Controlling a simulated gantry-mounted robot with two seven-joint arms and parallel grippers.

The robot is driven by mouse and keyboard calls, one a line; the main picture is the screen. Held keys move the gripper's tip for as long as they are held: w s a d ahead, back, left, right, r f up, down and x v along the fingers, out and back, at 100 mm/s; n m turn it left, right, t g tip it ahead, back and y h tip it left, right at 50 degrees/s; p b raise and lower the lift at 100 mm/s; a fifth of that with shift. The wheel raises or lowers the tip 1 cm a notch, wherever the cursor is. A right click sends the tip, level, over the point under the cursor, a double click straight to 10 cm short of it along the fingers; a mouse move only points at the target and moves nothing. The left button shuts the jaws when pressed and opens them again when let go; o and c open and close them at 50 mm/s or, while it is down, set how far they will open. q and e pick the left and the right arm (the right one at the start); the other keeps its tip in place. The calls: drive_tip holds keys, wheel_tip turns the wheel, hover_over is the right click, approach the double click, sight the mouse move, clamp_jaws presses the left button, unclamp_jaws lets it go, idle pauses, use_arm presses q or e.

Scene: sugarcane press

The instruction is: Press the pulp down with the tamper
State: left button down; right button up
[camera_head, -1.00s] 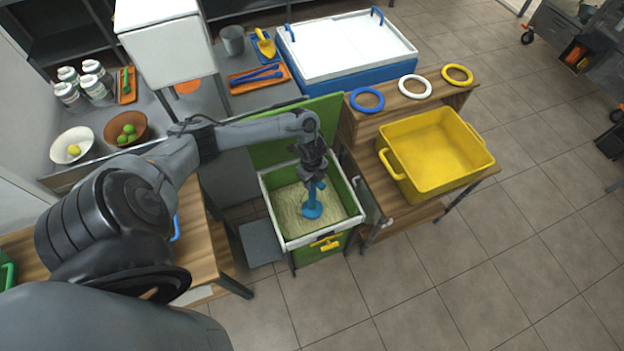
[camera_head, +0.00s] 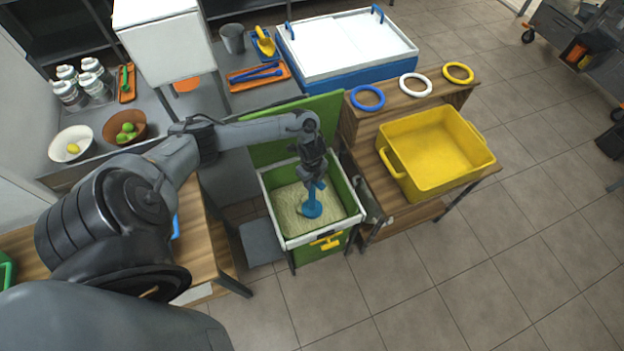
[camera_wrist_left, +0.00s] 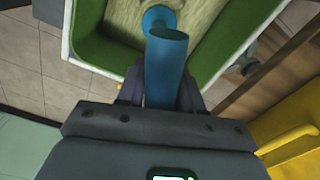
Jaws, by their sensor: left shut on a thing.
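The blue tamper (camera_head: 311,206) stands in the green bin with a white rim (camera_head: 327,235). Its round foot is at the surface of the pale pulp (camera_head: 289,211); I cannot tell how hard it presses. My left gripper (camera_head: 315,178) is shut on the tamper's handle above the pulp. In the left wrist view the tamper's handle (camera_wrist_left: 167,70) sits between the fingers of my left gripper (camera_wrist_left: 160,98), with the foot beyond it over the pulp (camera_wrist_left: 124,16). My right gripper is not in view.
A yellow tub (camera_head: 430,150) stands on a wooden table right of the bin. The bin's green lid (camera_head: 330,112) stands raised behind it. A wooden table (camera_head: 203,240) is on the left. Blue, white and yellow rings (camera_head: 415,85) lie on a shelf behind the tub.

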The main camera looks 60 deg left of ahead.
use_arm(q)
drive_tip(key=shift+f+b, duration=1.65)
drive_tip(key=shift+f, duration=1)
drive_tip(key=shift+r, duration=0.1)
wheel_tip(320, 180, up, 22)
drive_tip(key=p, duration=2.2)
